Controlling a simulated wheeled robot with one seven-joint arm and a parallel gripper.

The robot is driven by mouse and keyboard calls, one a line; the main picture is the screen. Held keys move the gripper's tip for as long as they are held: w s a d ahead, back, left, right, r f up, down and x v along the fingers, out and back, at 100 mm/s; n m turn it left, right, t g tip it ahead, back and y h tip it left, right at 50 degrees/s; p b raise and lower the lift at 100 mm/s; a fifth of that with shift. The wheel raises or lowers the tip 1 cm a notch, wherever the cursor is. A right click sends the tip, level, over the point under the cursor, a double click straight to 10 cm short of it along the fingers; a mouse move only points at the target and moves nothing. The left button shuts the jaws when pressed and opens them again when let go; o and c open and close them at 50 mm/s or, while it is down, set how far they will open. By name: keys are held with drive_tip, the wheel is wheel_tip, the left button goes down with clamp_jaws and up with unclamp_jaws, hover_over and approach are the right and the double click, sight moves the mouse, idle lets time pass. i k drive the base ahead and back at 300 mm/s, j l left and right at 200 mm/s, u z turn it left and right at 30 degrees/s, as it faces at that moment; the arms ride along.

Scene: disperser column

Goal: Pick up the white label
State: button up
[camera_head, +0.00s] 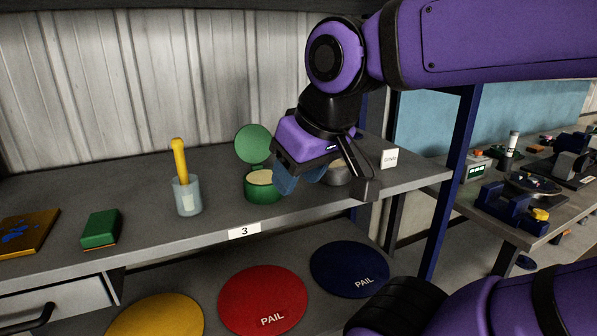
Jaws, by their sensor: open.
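A small white label (244,232) marked "3" sits on the front edge of the grey shelf, below the green tin. A small white block or card (389,158) with dark printing stands at the right end of the shelf; I cannot tell which of the two is meant. My gripper (326,182) is open above the shelf's right half, pointing down. It is left of the white card, and up and to the right of the "3" label, apart from both. A blue part or object (287,181) shows by its left finger, partly hidden.
On the grey shelf (150,215) stand an open green tin (263,190), a cup with a yellow-handled tool (187,194), a green block (101,229) and a grey round container (337,174) behind my gripper. Round lids (262,295) lie below. A blue post (450,180) stands right.

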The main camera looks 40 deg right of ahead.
sight(389, 157)
drive_tip(key=z, duration=1.5)
drive_tip(key=i+l+z, duration=0.25)
drive_tip(key=i+l, duration=0.2)
drive_tip(key=i, duration=0.05)
